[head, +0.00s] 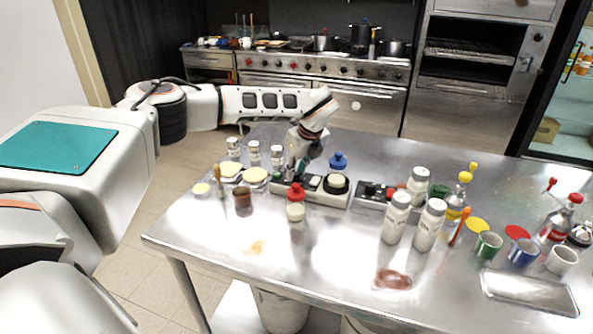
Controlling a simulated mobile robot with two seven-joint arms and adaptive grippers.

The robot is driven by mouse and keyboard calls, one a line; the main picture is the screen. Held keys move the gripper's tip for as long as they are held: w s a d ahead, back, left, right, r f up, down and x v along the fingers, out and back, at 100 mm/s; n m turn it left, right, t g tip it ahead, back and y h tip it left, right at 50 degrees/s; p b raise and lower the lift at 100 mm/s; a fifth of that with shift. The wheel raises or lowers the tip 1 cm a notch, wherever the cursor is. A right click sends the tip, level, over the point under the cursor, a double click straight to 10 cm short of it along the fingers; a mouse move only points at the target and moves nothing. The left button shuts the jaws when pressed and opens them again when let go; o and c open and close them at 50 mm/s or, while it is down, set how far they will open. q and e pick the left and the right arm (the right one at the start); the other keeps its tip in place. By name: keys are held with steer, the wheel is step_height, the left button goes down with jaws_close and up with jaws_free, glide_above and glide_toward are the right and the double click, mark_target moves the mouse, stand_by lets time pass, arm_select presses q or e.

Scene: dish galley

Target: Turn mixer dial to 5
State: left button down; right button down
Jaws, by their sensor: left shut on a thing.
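A low white mixer unit (318,197) with dark parts on top stands in the middle of the steel table. A round black part with a pale top (336,183) sits at its right end. My left gripper (297,174) reaches down from above onto the left part of this unit. Its fingers are shut at what appears to be the mixer dial, which they hide. I cannot read any dial setting from here. My right gripper is not in view.
A red-capped bottle (296,205) stands just in front of the unit, and a blue-capped one (338,163) behind it. White bottles (396,218) stand to the right by a second unit (371,196). The table's front left is mostly clear.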

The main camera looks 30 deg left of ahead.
arm_select(q)
steer(key=m+t+p, duration=0.1)
steer(key=m, duration=0.1)
steer(key=shift+s+r+m+h+p, duration=0.1)
steer(key=shift+r+m+h+p, duration=0.05)
steer(key=shift+m+h+p, duration=0.2)
steer(key=shift+a+m+h, duration=0.1)
steer(key=shift+m+h, duration=0.15)
steer(key=shift+m, duration=0.6)
steer(key=m+t+h+p, duration=0.1)
steer(key=m, duration=0.1)
steer(key=shift+m, duration=0.4)
steer(key=m+h, duration=0.1)
steer(key=m, duration=0.2)
steer(key=shift+a+t+p, duration=0.15)
steer(key=shift+t+p, duration=0.15)
steer(key=shift+m+h, duration=0.3)
steer(key=shift+m, duration=0.4)
steer(key=c, duration=1.8)
jaws_free()
steer(key=shift+s, duration=0.1)
